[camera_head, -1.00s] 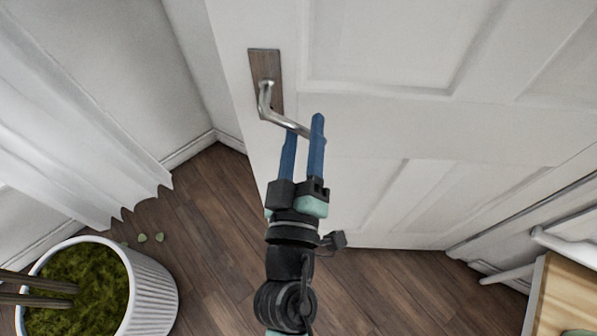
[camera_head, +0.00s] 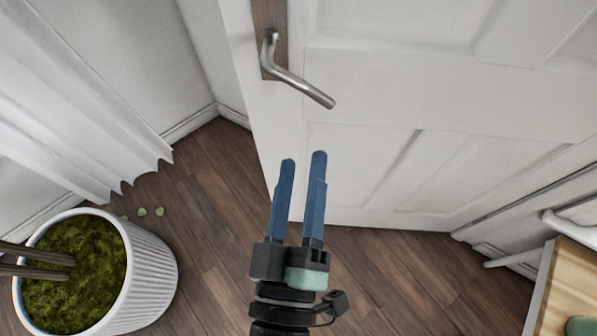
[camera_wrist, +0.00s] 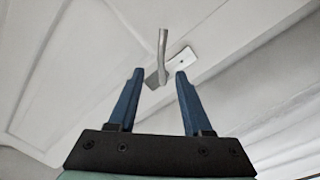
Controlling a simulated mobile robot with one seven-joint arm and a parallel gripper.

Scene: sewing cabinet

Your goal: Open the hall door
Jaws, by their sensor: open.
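The hall door (camera_head: 375,115) is a white panelled door. Its free left edge stands clear of the wall corner, so it looks ajar. Its metal lever handle (camera_head: 300,87) sits on a dark plate near that edge and slants down to the right. My gripper (camera_head: 303,159) is open and empty, with two blue fingers pointing at the door just below the lever's tip, apart from it. In the wrist view the lever (camera_wrist: 162,50) shows beyond the gap between the fingertips (camera_wrist: 160,72).
A white ribbed pot (camera_head: 150,270) with moss stands on the floor at lower left, below a white curtain (camera_head: 70,130). A wooden-topped piece of furniture (camera_head: 575,285) is at lower right.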

